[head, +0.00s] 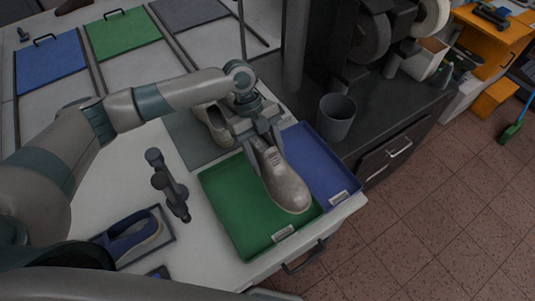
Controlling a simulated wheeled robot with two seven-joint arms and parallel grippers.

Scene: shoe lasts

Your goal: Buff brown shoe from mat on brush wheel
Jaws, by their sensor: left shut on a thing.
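My left gripper (260,136) is shut on a grey-brown shoe (284,187) at its heel end. The shoe points toward the front of the bench, over the green tray (227,211); whether it touches the tray I cannot tell. A second shoe (215,128), light grey-brown, stands behind on the dark grey mat (187,139), partly hidden by my left arm. A dark wheel (371,38) and a pale wheel (431,16) sit on the machine at the top; which is the brush wheel I cannot tell. My right gripper is not in view.
A blue tray (325,180) lies right of the green one. A grey bin (334,118) stands on the dark counter. Blue and green panels (123,33) lie at the back.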

